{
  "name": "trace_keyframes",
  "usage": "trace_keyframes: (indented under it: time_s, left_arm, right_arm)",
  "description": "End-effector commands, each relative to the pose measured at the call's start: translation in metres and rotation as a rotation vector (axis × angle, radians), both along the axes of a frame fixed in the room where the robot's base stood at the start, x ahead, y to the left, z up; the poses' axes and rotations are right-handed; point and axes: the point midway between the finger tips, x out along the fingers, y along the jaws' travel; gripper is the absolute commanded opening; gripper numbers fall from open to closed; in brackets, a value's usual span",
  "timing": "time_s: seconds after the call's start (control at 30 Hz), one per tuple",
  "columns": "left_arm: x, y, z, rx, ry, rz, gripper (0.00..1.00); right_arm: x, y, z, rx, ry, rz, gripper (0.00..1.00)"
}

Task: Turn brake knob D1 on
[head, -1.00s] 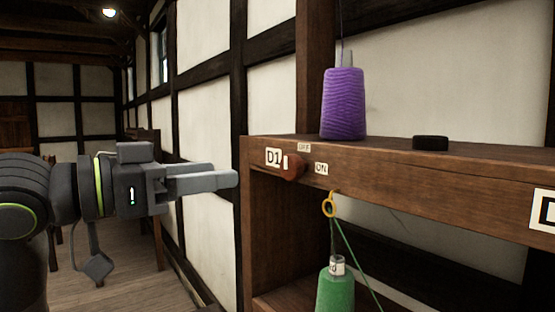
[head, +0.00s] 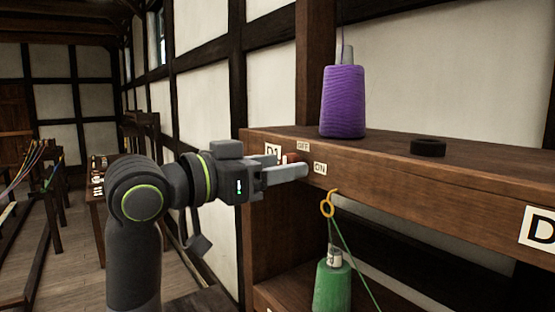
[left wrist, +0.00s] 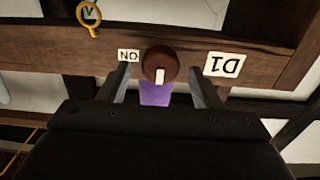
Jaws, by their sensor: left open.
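Brake knob D1 (head: 293,157) is a round red-brown knob on the shelf's front board, mostly hidden by my gripper in the head view. In the left wrist view, which is upside down, the knob (left wrist: 160,62) shows whole, its white mark pointing to the picture's bottom, away from the ON label (left wrist: 128,56). The D1 label (left wrist: 225,65) is on its other side. My right gripper is not in view.
Another label (head: 540,229) is at right.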

Motion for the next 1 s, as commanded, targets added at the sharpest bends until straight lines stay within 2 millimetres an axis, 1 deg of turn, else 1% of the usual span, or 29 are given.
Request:
trace_keyframes:
  time_s: [0.13, 0.37, 0.4, 0.7, 0.73, 1.0]
  left_arm:
    - [0.0031, -0.0042, -0.0002, 0.001, 0.001, 0.000, 0.58]
    - [0.0033, -0.0045, -0.0005, 0.001, 0.001, 0.000, 0.58]
    - [0.0033, -0.0045, -0.0005, 0.001, 0.001, 0.000, 0.57]
    - [0.0031, -0.0043, -0.0003, 0.001, 0.000, 0.001, 0.17]
    - [0.0031, -0.0043, -0.0003, 0.001, 0.000, 0.001, 0.15]
    - [0.0030, -0.0043, -0.0014, 0.019, -0.026, 0.001, 0.15]
  right_arm:
    - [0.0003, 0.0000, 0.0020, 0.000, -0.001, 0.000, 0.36]
    - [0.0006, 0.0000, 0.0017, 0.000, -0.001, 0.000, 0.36]
    - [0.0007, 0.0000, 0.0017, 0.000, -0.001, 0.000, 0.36]
    - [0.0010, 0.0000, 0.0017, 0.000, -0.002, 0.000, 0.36]
    - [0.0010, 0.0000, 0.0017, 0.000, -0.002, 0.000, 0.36]
    - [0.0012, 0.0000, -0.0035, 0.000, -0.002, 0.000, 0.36]
